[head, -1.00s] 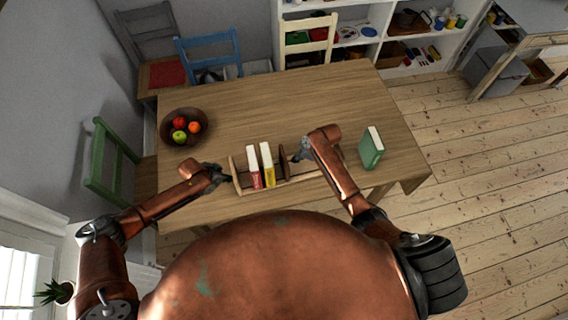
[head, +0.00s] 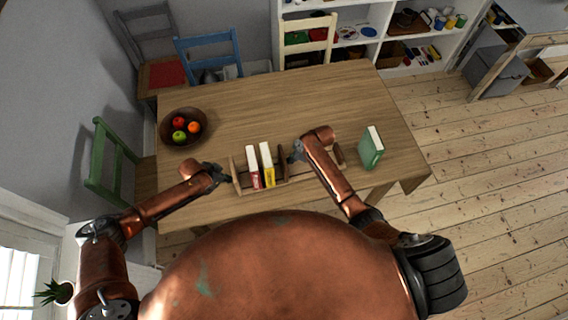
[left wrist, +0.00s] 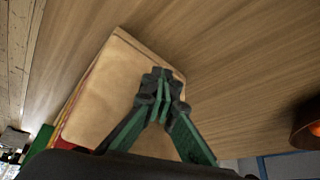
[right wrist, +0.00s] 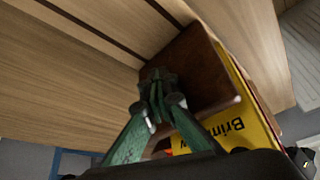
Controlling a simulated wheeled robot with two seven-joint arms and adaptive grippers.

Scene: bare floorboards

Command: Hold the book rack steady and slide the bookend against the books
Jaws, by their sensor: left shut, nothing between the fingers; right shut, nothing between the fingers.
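The wooden book rack (head: 236,178) stands near the table's front edge. A red book (head: 253,168) and a yellow book (head: 267,166) stand upright in it. The dark brown bookend (head: 283,164) is upright just right of the yellow book; I cannot tell whether they touch. It also shows in the right wrist view (right wrist: 205,65), beside the yellow book (right wrist: 250,115). My left gripper (head: 219,175) is shut and empty at the rack's left end panel, which fills part of the left wrist view (left wrist: 105,95). My right gripper (head: 297,153) is shut and empty at the bookend's right face; contact is unclear.
A green book (head: 371,150) stands on the table right of the rack. A bowl of fruit (head: 165,128) is at the table's back left. The table (head: 290,105) is clear behind the rack. Chairs stand around the far and left sides.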

